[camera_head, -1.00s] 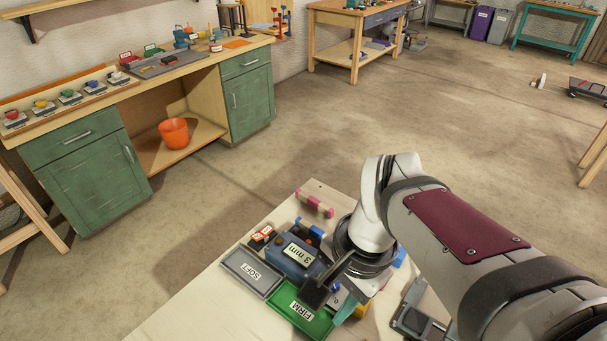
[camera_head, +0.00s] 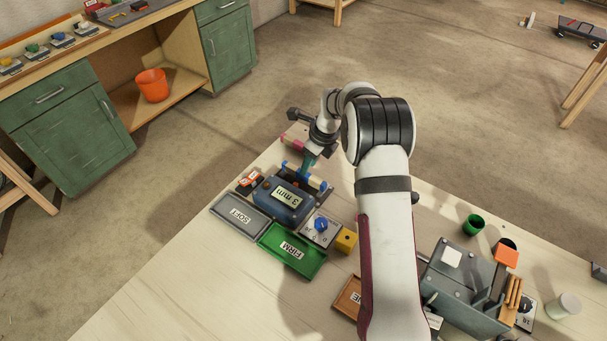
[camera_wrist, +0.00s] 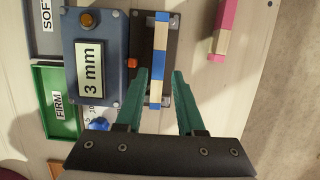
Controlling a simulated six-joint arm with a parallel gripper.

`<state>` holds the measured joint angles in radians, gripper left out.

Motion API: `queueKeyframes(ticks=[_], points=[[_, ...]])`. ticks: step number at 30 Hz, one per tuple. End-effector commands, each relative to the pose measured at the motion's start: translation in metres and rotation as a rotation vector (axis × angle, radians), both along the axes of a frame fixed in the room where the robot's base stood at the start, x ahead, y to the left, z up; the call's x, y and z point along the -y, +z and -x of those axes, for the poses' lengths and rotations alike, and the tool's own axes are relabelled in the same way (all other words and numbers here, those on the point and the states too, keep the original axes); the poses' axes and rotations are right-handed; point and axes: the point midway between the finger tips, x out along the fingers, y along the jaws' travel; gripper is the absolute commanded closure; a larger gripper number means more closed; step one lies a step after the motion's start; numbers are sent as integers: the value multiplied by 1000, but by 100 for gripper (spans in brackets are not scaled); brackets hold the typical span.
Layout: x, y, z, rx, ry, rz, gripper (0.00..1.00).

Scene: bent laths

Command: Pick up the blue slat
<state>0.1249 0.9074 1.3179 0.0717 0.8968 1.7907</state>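The blue slat (camera_wrist: 157,58) has blue and pale wood bands and lies across a dark plate beside the blue device marked "3 mm" (camera_wrist: 97,65). It also shows in the head view (camera_head: 320,184), partly hidden by my gripper. My gripper (camera_wrist: 160,74) is open, with one teal finger on each side of the slat's lower part in the wrist view. I see gaps between the fingers and the slat. In the head view my gripper (camera_head: 307,168) points down over the slat's middle.
A pink and wood slat (camera_wrist: 223,28) lies close by on the right in the wrist view. A green FIRM tray (camera_head: 292,266) and a grey SOFT tray (camera_head: 250,226) are near the device. A blue-knobbed dial (camera_head: 320,225) and yellow block (camera_head: 346,241) stand close by.

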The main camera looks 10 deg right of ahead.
Motion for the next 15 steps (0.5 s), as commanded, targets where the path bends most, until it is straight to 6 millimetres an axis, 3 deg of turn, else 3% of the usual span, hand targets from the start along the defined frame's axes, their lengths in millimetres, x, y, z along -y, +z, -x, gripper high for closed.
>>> queueKeyframes(ticks=[3, 6, 13, 15], points=[[-8, -24, -3, -4, 2, -1, 62], [-10, -36, -6, -2, 1, 0, 62], [-10, -38, -7, -1, 0, 0, 62], [-10, -38, -7, -1, 0, 0, 75]])
